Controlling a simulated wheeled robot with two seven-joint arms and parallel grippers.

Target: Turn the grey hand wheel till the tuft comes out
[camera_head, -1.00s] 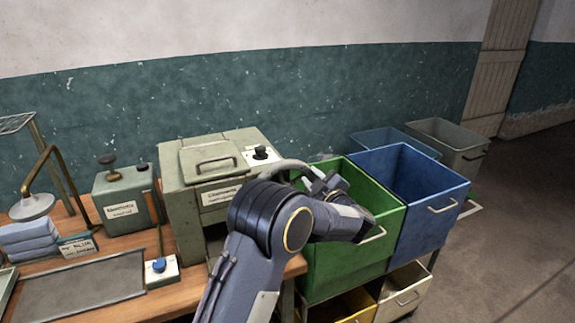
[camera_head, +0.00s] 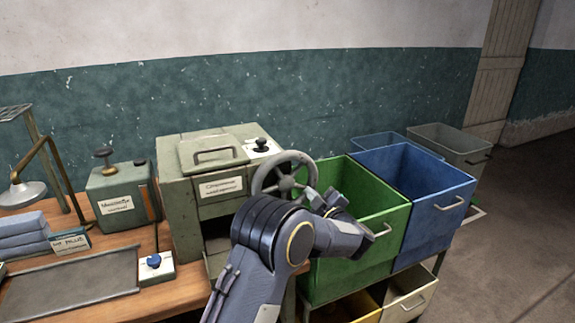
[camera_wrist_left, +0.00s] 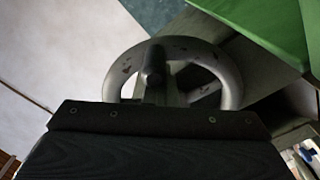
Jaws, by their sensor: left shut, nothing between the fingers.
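The grey hand wheel (camera_head: 287,155) is on the right side of the grey-green machine (camera_head: 178,216). Its upper rim and some spokes show in the head view; my arm hides its lower part. My left gripper (camera_head: 333,201) is shut and empty, just right of the wheel, in front of the green bin. I cannot tell whether it touches the wheel. The machine's dark opening (camera_head: 216,236) is partly behind my arm. I see no tuft.
The green bin (camera_head: 340,262) and blue bin (camera_head: 428,222) stand close on the right, above smaller drawers. On the bench (camera_head: 183,296) are a tray (camera_head: 75,288), a blue-knob switch (camera_head: 153,263), folded blue cloths (camera_head: 22,238) and a lamp. Floor is clear at far right.

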